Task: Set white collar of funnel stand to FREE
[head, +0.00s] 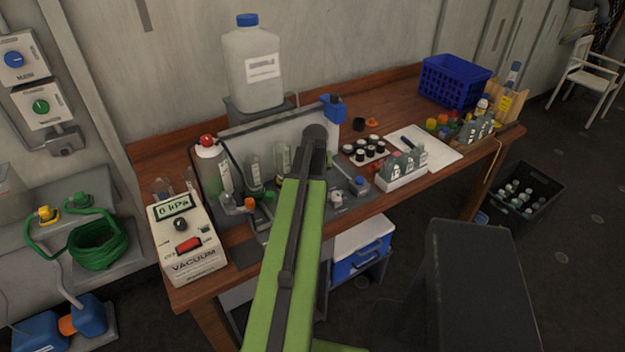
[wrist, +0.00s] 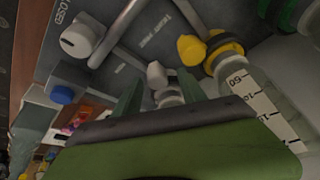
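In the wrist view, my gripper (wrist: 160,90) has its two dark green fingers spread apart. A small off-white knob-like piece (wrist: 157,75) with a rounded ribbed part below it shows between them; I cannot tell if either finger touches it. A larger white knob (wrist: 82,36) sits upper left on the grey panel (wrist: 135,45), beside a partly cut-off label ending in "LOSED". I cannot tell which white piece is the funnel stand's collar, and no FREE mark is readable. In the head view, my green arm hides the gripper and part of the bench equipment.
A yellow knob (wrist: 192,50) and a graduated clear cylinder (wrist: 262,100) stand close at right. A blue knob (wrist: 62,94) is at left. On the bench are a vacuum box (head: 185,240) reading 0 kPa, a large white jug (head: 250,70) and a vial rack (head: 402,180).

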